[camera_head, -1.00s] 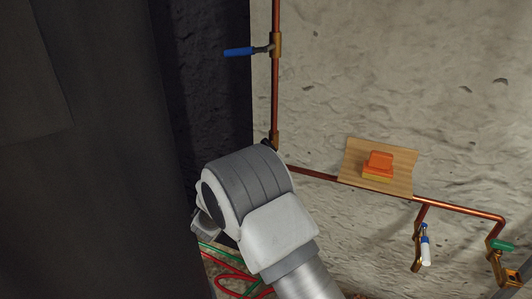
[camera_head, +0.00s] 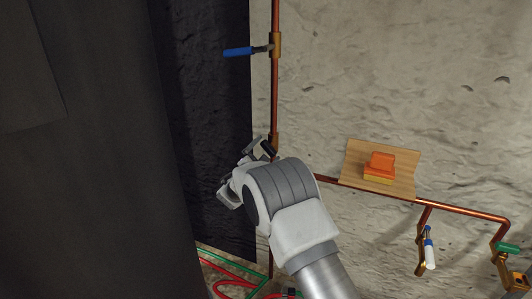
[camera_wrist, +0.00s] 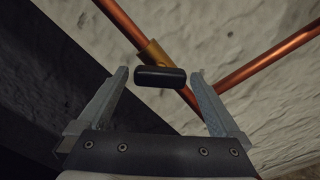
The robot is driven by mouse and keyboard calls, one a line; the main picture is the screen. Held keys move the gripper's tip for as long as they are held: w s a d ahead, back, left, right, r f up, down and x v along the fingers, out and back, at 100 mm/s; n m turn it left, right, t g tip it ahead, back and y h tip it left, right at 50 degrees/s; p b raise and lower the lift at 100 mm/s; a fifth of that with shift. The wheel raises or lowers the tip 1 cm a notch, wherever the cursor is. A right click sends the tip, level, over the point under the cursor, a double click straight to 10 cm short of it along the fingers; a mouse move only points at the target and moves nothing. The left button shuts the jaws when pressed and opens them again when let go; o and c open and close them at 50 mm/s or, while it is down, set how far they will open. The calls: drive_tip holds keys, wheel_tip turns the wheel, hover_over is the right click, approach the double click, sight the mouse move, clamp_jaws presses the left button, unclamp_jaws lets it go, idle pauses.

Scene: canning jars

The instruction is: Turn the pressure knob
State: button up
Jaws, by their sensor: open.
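A small black knob (camera_wrist: 160,77) is on the copper pipe by a brass fitting (camera_wrist: 153,54) in the wrist view; it looks like the pressure knob. My gripper (camera_wrist: 160,72) is open, one finger on each side of the knob, with a gap on both sides. It is not clear how deep the knob lies between the fingertips. In the head view, my gripper (camera_head: 252,165) is by the vertical pipe, and my own wrist hides part of the pipe joint.
A blue-handled valve (camera_head: 240,51) is higher on the vertical pipe. To the right, a wooden shelf (camera_head: 402,186) holds an orange and yellow block (camera_head: 379,167). A white-and-blue handle (camera_head: 429,251) and green valve (camera_head: 508,248) hang below. Red and green hoses lie low. A dark panel (camera_head: 90,150) stands left.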

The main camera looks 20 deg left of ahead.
drive_tip(key=c, duration=1.2)
drive_tip(key=shift+n, duration=0.3)
drive_tip(key=n+p, duration=0.1)
drive_tip(key=n, duration=0.2)
drive_tip(key=shift+r, duration=0.1)
drive_tip(key=n+p, duration=0.2)
drive_tip(key=n, duration=0.1)
drive_tip(key=n+p, duration=0.2)
drive_tip(key=n, duration=0.1)
drive_tip(key=shift+n, duration=0.3)
drive_tip(key=shift+n+p, duration=0.75)
drive_tip(key=shift+n, duration=0.75)
